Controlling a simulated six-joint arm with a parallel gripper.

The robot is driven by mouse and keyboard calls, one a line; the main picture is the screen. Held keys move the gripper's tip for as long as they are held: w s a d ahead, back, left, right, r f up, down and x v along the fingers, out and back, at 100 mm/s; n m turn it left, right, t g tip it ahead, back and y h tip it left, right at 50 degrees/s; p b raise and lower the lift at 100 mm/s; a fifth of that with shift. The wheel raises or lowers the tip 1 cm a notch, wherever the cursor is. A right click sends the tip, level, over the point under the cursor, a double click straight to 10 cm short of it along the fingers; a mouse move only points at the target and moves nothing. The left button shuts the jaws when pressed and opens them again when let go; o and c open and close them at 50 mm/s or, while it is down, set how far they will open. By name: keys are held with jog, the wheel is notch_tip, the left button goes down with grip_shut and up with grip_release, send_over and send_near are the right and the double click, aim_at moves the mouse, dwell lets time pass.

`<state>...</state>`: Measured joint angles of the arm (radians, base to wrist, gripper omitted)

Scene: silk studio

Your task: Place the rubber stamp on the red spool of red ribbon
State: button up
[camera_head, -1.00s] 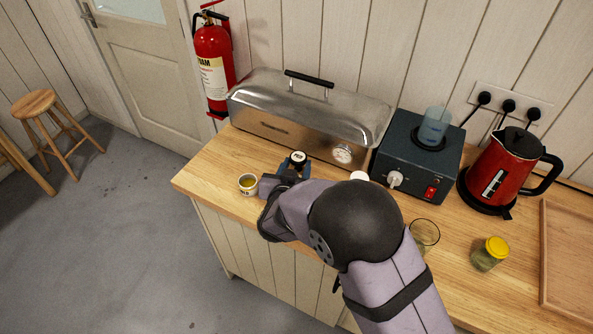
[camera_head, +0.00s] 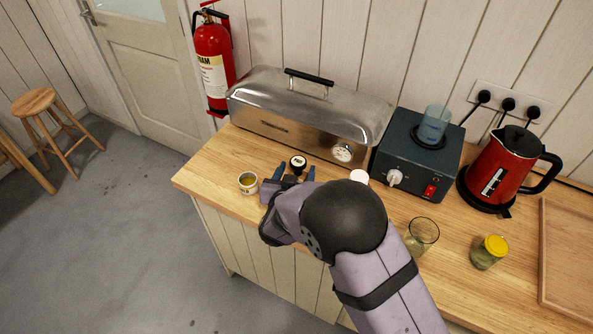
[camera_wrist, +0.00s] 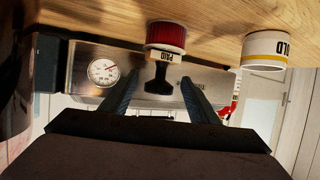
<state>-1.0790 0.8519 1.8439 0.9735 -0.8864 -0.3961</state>
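The wrist view is upside down, with the table along its top. There the red ribbon spool (camera_wrist: 166,37) rests on the wood. The rubber stamp (camera_wrist: 159,80), with a black handle and a "PAID" label, stands upright on the spool and appears to touch it. The wrist view shows gaps between fingers and handle.
A small white pot labelled gold (camera_head: 248,186) stands just left of my gripper. A metal case with a gauge (camera_head: 300,115) stands behind. A white-topped item (camera_head: 359,177), a glass (camera_head: 423,232) and a yellow-lidded jar (camera_head: 488,254) stand to the right.

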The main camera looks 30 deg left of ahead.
jog(key=shift+r, duration=0.15)
jog(key=shift+s+r, duration=0.1)
jog(key=shift+s, duration=0.05)
jog(key=b+v, duration=0.2)
jog(key=v, duration=0.9)
jog(key=shift+s+d, duration=0.15)
jog(key=shift+s, duration=0.2)
jog(key=shift+r, duration=0.2)
